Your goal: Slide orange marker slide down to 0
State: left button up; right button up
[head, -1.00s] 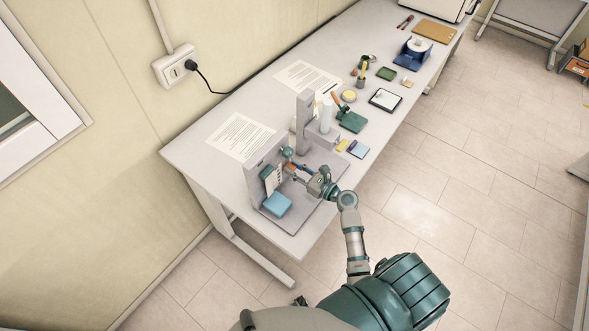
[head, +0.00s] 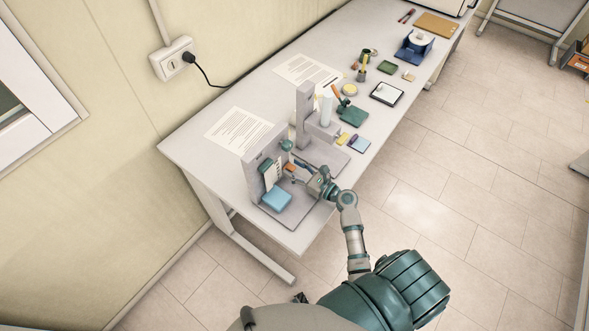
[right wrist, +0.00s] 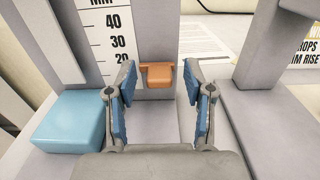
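The orange marker slide (right wrist: 158,75) sits on the front of the grey upright beside a white scale (right wrist: 105,40) reading 40, 30 and 20. It is near or below the 20 mark; the lower numbers are hidden behind the left finger. My right gripper (right wrist: 158,90) is open, with one blue-padded finger on each side of the marker and a visible gap to both. In the head view my right gripper (head: 302,171) reaches the front of the gauge stand (head: 264,152), and the marker (head: 290,166) shows small beside it. My left gripper is not in view.
A light blue block (head: 277,200) lies on the stand's base, left of the fingers. A second grey stand (head: 306,108) with a white cylinder (head: 326,108) is behind. Papers (head: 238,132) and small tools lie further along the table.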

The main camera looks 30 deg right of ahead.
jog(key=v, duration=1.2)
jog(key=shift+d+f, duration=0.1)
